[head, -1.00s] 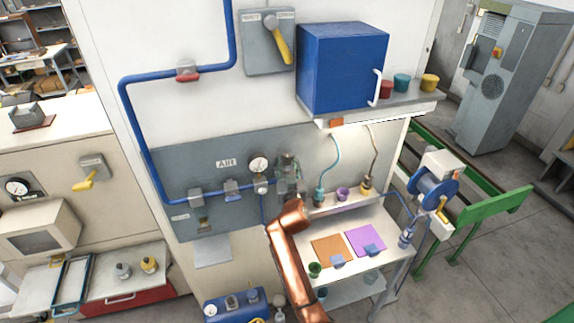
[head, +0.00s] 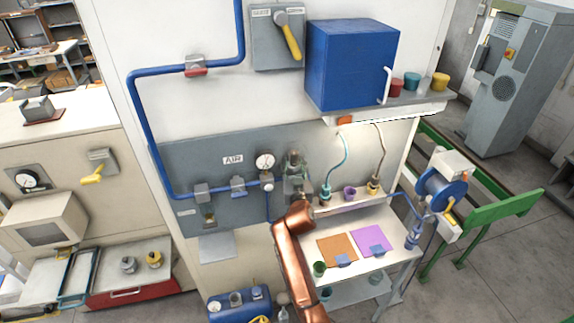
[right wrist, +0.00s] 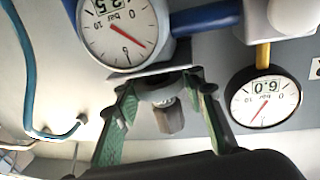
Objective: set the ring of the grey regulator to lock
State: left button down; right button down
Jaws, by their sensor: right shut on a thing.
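The grey regulator (right wrist: 155,68) sits beneath a round white gauge (right wrist: 118,30) labelled 2.5 in the upside-down right wrist view. A grey faceted knob (right wrist: 169,118) shows between my green fingers. My right gripper (right wrist: 163,82) is shut on the regulator's ring, one finger on each side. The ring's marks cannot be read. In the head view my right gripper (head: 297,187) is at the wall panel, and my copper arm hides part of the regulator. My left gripper is not in view.
A second gauge (right wrist: 265,98) labelled 6.0 is close on the right in the wrist view. The blue pipe (head: 150,130) runs along the panel.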

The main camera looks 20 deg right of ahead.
jog(key=c, duration=1.7)
grip_release()
jog(key=shift+f, duration=0.4)
jog(key=o, duration=0.5)
jog(key=shift+r, duration=0.35)
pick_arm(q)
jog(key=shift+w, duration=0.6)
pick_arm(e)
notch_tip(320, 180, up, 10)
jog(key=shift+f, duration=0.2)
jog(key=shift+d, duration=0.1)
